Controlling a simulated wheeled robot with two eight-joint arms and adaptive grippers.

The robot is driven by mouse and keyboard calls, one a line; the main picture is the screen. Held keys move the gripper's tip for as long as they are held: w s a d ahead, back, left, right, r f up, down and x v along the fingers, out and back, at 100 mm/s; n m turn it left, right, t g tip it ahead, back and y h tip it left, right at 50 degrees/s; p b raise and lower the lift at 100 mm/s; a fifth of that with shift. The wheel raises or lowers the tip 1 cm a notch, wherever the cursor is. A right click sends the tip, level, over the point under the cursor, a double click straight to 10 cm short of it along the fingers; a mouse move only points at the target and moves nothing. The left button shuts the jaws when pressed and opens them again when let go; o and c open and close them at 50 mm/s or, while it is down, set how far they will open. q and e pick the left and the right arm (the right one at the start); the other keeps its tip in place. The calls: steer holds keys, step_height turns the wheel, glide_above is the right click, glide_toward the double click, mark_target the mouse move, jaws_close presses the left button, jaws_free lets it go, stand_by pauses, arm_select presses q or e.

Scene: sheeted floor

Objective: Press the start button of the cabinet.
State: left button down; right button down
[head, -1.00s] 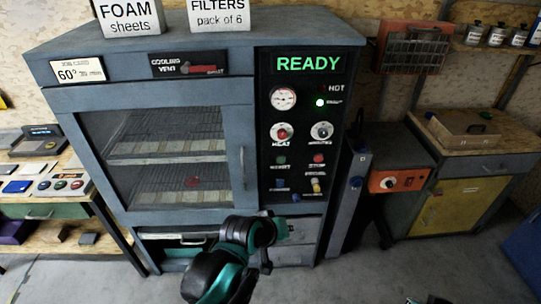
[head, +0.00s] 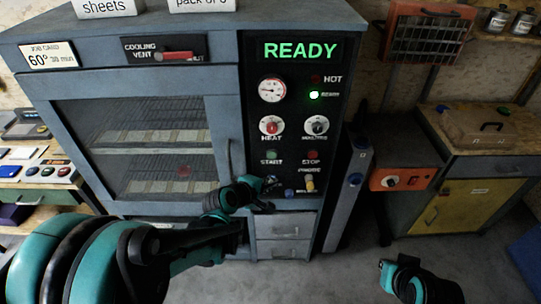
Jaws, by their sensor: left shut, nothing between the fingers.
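The blue-grey cabinet (head: 130,79) has a black control panel (head: 291,66) with a lit green READY display (head: 300,51). The green START button (head: 270,157) sits low on the panel, left of the red STOP button (head: 313,155). My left gripper (head: 271,190) is shut and empty. It is in front of the lower panel, just below the START button in the picture, and apart from it as far as I can see. It covers part of the controls below START. My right gripper (head: 388,268) shows at the lower right, far from the panel; its fingers are unclear.
Red and white knobs (head: 271,127) and a gauge (head: 272,90) sit above the buttons. A red vent lever (head: 175,56) is at the top left. Right of the cabinet stand a grey post (head: 354,170) and an orange control box (head: 402,179). The floor in front is clear.

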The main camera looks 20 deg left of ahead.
arm_select(q)
glide_toward(275, 158)
steer(key=shift+s+d+f+b+x, duration=0.1)
steer(key=shift+b+x, duration=0.05)
steer(key=shift+x, duration=0.75)
steer(key=shift+s+d+f+b+x, duration=0.1)
steer(key=shift+s+d+f+x, duration=0.05)
steer(key=shift+x, duration=0.75)
steer(key=shift+s+d+f+b+x, duration=0.1)
steer(key=shift+b+x, duration=0.05)
steer(key=shift+x, duration=0.75)
steer(key=shift+w+a, duration=0.15)
steer(key=shift+w, duration=0.25)
steer(key=shift+w+a, duration=0.1)
steer(key=shift+w, duration=0.25)
steer(key=shift+s+d, duration=0.25)
steer(key=shift+s, duration=0.5)
steer(key=shift+s, duration=0.1)
